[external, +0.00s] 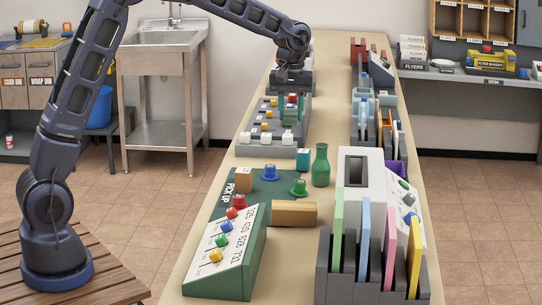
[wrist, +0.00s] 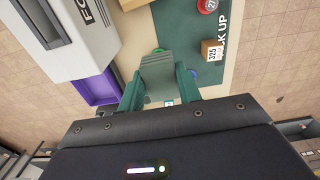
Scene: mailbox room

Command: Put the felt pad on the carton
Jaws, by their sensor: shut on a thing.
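My gripper (external: 292,97) is above the far part of the counter, over the button panel. In the wrist view its two dark green fingers (wrist: 160,90) are closed on a flat grey-green piece, which looks like the felt pad (wrist: 159,72). The pad is hard to make out in the external view. A small brown carton with a white label (external: 243,180) stands on the dark green PICK UP mat, nearer the camera than my gripper. The carton also shows in the wrist view (wrist: 212,50), apart from the gripper and pad.
The mat (external: 272,190) also carries blue, green and red knobbed pieces. A sloped number panel (external: 228,252) and a rack of coloured boards (external: 364,238) stand near the front.

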